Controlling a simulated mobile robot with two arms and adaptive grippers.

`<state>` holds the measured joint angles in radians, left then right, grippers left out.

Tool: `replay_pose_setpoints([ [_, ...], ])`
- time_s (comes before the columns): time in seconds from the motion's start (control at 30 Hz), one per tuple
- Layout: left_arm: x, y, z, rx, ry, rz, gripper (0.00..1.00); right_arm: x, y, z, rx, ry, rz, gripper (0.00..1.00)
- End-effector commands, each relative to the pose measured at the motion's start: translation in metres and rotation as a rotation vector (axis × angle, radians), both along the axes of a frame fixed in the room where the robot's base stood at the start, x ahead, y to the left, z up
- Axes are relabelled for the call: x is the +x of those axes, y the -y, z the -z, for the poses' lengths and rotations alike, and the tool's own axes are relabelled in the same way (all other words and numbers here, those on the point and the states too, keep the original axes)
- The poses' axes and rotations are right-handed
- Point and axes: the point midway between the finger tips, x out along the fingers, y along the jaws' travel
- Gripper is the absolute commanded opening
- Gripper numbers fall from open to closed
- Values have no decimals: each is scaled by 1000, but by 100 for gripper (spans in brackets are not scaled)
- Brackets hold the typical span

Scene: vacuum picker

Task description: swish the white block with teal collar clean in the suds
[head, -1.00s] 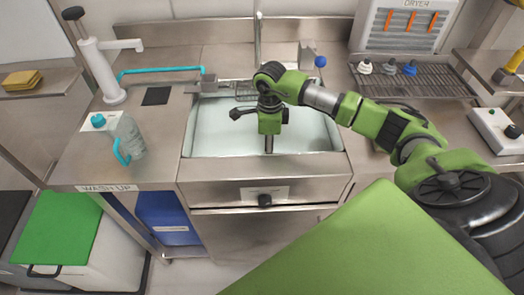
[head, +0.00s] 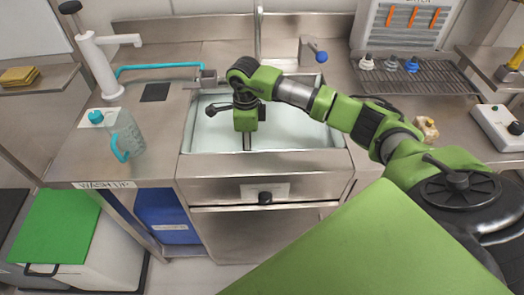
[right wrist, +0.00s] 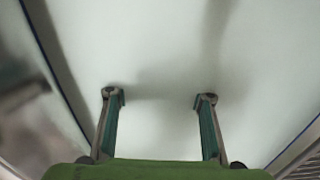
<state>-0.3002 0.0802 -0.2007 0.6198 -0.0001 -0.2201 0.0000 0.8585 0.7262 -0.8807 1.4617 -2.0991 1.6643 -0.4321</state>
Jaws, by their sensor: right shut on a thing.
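My right gripper (head: 247,148) points down into the basin of pale, cloudy suds (head: 295,130), left of its middle. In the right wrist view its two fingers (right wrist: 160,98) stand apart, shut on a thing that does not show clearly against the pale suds. I cannot make out the white block with teal collar in either view; the suds or the gripper hide it. My left gripper is not in view.
The steel basin rim (head: 262,166) surrounds the gripper. A tap (head: 258,35) stands behind. A clear jug with teal handle (head: 127,135) and white pump (head: 100,65) stand left. A drying rack (head: 425,82) and a beige object (head: 427,128) are right.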

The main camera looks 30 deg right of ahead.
Motion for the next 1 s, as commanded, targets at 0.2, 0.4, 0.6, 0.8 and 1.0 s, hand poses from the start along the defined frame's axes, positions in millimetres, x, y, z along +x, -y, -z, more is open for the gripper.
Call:
replay_pose_setpoints([
  [0.2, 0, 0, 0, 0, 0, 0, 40, 0, 1, 0, 0, 0, 0, 25],
  [0.4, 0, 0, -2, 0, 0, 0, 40, -7, 13, 0, -2, -1, 2, 25],
  [0.6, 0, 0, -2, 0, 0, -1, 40, -17, 28, 0, -1, -1, 1, 25],
  [0.8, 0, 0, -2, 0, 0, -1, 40, -26, 43, 0, -2, -1, 1, 25],
  [1.0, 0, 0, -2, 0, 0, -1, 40, -31, 51, 0, 1, -1, -1, 25],
])
